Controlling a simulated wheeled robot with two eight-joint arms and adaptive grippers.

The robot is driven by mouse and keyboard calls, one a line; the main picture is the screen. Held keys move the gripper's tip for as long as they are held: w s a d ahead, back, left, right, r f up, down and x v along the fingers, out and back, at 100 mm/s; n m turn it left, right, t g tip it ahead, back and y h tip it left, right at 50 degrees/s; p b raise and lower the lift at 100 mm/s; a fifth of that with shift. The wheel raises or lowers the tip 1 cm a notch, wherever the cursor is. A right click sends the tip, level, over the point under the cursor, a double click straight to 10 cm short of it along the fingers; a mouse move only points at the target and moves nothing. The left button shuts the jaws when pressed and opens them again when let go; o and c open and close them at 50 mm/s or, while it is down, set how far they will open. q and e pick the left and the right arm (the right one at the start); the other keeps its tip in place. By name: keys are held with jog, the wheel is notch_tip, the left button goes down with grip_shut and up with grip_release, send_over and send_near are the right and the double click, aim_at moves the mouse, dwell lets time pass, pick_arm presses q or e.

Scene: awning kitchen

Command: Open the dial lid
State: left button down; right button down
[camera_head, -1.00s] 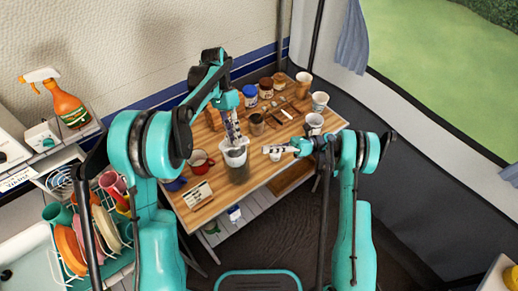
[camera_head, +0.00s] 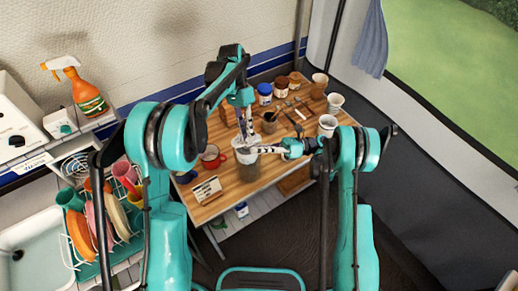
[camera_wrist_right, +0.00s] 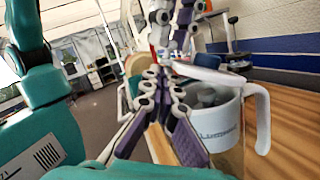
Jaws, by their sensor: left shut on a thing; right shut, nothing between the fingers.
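A grey see-through canister (camera_head: 247,171) with a white upper part stands at the table's front edge. In the right wrist view its white body (camera_wrist_right: 218,128) has lettering and a handle on the right. The pale lid (camera_wrist_right: 208,74) lies across its top and looks tilted; the dial cannot be made out. My left gripper (camera_head: 246,142) comes down from above and is shut at the lid; its fingers (camera_wrist_right: 172,50) hide the grip point. My right gripper (camera_head: 260,150) is shut and empty, right beside the canister top; its fingertips (camera_wrist_right: 160,78) are left of the lid, contact unclear.
A red mug (camera_head: 212,158) and a small sign card (camera_head: 206,190) stand left of the canister. A dark cup (camera_head: 269,122), several jars (camera_head: 265,93), utensils (camera_head: 297,124) and white cups (camera_head: 327,125) fill the back and right. The table front between card and canister is clear.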

jog(key=shift+w+a+r+m, duration=0.1)
jog(key=shift+w+r+m, duration=0.25)
jog(key=shift+r, duration=0.3)
pick_arm(q)
jog(key=c, duration=1.8)
grip_release()
jog(key=shift+o, duration=0.2)
pick_arm(e)
jog(key=shift+s, duration=0.1)
